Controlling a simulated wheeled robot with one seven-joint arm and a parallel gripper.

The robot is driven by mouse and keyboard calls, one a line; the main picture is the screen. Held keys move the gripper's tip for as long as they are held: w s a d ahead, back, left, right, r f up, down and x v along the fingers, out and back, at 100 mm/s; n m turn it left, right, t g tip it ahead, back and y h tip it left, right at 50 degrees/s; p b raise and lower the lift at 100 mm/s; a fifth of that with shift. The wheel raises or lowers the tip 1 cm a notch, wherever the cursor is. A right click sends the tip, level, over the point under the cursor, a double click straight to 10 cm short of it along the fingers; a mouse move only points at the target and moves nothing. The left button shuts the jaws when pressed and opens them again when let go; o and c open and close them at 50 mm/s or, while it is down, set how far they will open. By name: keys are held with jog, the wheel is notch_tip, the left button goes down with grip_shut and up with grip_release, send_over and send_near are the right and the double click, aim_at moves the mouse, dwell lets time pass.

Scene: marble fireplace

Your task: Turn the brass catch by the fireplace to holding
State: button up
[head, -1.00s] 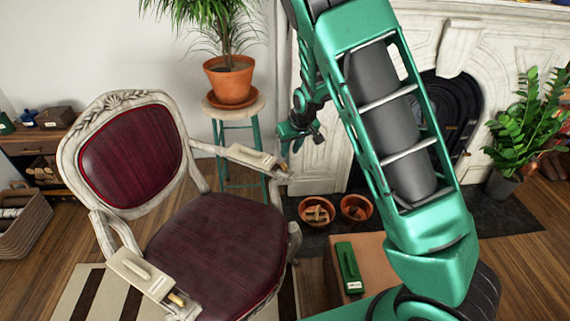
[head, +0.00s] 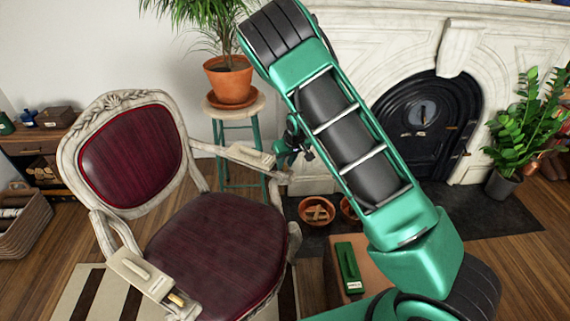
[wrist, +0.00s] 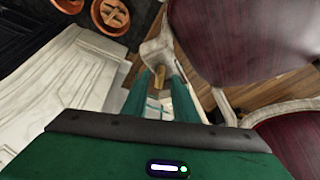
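One catch is on the chair arm nearer the fireplace; its pale plate (head: 250,156) shows in the head view, while my gripper hides its front end. In the wrist view, its small brass lever (wrist: 160,74) lies ahead, between the lines of my two teal fingers. My gripper (head: 290,156) is beside the front end of that arm; in the wrist view it (wrist: 159,90) is open, with a gap between the fingers. I cannot tell whether it touches the lever. A similar catch with a brass lever (head: 177,299) is on the near chair arm.
The dark red chair (head: 210,250) fills the left middle. A teal-legged stool (head: 222,150) with a potted plant (head: 230,78) stands behind. The marble fireplace (head: 400,50) is at right, terracotta pots (head: 317,211) before it, and a green box-like object (head: 348,267) lies nearer.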

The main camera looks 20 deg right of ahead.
grip_shut()
jog(key=shift+n, duration=0.3)
jog(key=n, duration=0.1)
jog(key=n+y, duration=0.1)
jog(key=shift+w+d+n, duration=0.1)
jog(key=shift+d+n, duration=0.1)
jog(key=shift+n, duration=0.1)
jog(key=shift+d+n+g+y, duration=0.1)
jog(key=shift+n+g+y, duration=0.6)
jog(key=shift+n, duration=1.3)
jog(key=shift+w, duration=0.1)
grip_release()
